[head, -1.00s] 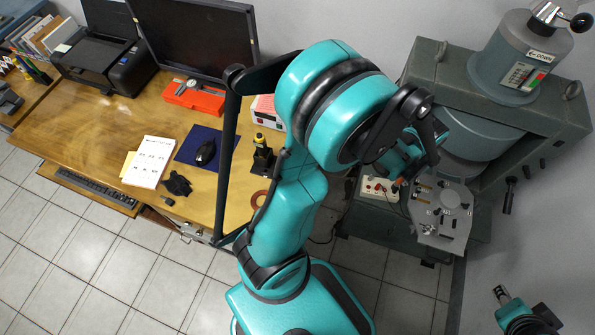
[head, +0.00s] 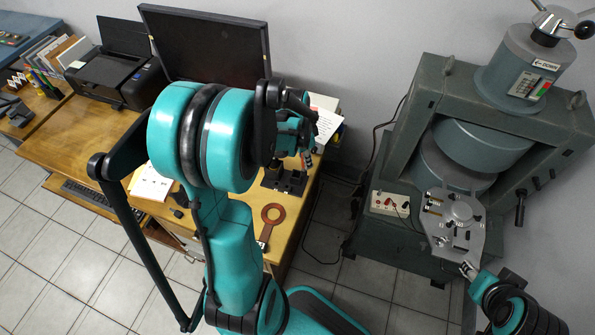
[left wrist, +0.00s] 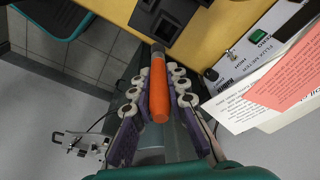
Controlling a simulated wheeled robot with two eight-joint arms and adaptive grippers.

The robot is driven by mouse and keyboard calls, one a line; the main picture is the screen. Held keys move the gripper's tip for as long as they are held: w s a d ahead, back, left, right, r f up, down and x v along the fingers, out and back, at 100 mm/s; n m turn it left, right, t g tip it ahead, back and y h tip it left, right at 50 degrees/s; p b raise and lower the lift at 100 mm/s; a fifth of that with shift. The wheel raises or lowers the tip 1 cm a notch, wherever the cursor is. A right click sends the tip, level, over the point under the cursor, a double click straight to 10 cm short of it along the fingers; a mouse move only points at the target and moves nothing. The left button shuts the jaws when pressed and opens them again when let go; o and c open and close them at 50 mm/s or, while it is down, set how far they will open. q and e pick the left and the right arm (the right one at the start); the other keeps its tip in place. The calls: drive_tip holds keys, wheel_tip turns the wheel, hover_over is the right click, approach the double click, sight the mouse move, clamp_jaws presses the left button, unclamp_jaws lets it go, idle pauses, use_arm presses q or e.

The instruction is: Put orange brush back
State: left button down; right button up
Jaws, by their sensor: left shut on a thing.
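The orange brush (left wrist: 160,95) shows in the left wrist view as a thick orange handle with a grey end. My left gripper (left wrist: 160,92) is shut on this handle, between its two pad-lined fingers. The grey end points at a black holder (left wrist: 172,18) on the desk; I cannot tell whether it touches. In the head view the left gripper (head: 303,138) is over the right end of the desk, mostly hidden by my arm, and the black holder (head: 290,182) is just below it. My right gripper (head: 468,268) is by the lower edge of a grey plate; its jaws are too small to read.
The wooden desk (head: 60,140) holds a printer (head: 115,75), a monitor (head: 205,40) and a copper ring with a handle (head: 272,214). A flux meter (left wrist: 235,60) with papers stands beside the holder. The grey plate (head: 455,225) is in front of the large magnet (head: 470,150).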

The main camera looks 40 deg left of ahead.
use_arm(q)
drive_tip(key=shift+s+a+f+b, duration=0.1)
drive_tip(key=shift+a+f+b, duration=0.3)
drive_tip(key=shift+f, duration=0.55)
drive_tip(key=shift+s+a+f+b, duration=0.15)
drive_tip(key=shift+a+f+b, duration=0.25)
drive_tip(key=shift+f, duration=0.5)
drive_tip(key=shift+s+a+f+b, duration=0.1)
drive_tip(key=shift+a+f+b, duration=0.3)
drive_tip(key=shift+f, duration=0.55)
drive_tip(key=shift+f, duration=0.15)
drive_tip(key=c, duration=1.5)
unclamp_jaws()
